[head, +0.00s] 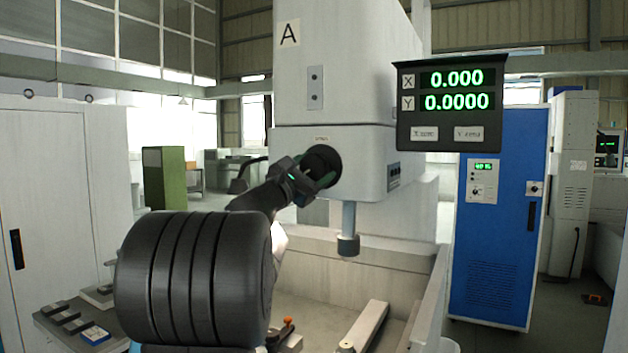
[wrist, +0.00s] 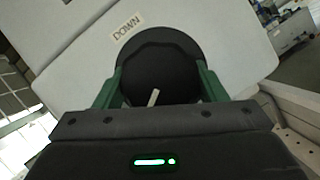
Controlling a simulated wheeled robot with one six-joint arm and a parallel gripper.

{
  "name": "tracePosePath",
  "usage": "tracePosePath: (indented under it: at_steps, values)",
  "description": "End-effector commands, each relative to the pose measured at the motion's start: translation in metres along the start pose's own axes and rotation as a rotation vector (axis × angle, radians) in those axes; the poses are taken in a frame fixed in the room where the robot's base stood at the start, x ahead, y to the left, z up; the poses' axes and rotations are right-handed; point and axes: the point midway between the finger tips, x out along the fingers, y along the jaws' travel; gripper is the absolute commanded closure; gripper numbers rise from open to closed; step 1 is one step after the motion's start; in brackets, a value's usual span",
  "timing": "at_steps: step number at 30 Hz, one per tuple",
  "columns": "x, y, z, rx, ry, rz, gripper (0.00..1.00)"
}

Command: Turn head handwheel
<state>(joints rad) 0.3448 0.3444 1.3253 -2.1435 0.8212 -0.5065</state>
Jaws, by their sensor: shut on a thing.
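The head handwheel (head: 322,161) is a black round wheel on the front of the white machine head (head: 368,158) marked A. My gripper (head: 318,178) reaches it from the lower left. In the wrist view the wheel (wrist: 158,68) sits between the two green fingers of my gripper (wrist: 158,88), one at each side, and the gripper is shut on it. A small light-coloured bar or mark shows on the wheel's face. A label reading DOWN (wrist: 128,33) is on the head above the wheel. The wheel's lower part is hidden behind my gripper.
A grey nozzle (head: 348,240) hangs below the head, above the work tank (head: 330,262). A blue cabinet (head: 500,220) stands at right, a white one (head: 70,190) at left.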

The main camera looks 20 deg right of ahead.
Motion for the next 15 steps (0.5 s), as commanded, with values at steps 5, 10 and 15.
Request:
tracePosePath:
  at_steps: [5,10,15]
  values:
    - [-0.0017,-0.0005,-0.0031,0.152,0.000,-0.060,0.58]
    - [-0.0011,0.0001,-0.0022,0.281,0.000,-0.115,0.58]
    - [-0.0005,0.0005,-0.0015,0.387,0.000,-0.160,0.58]
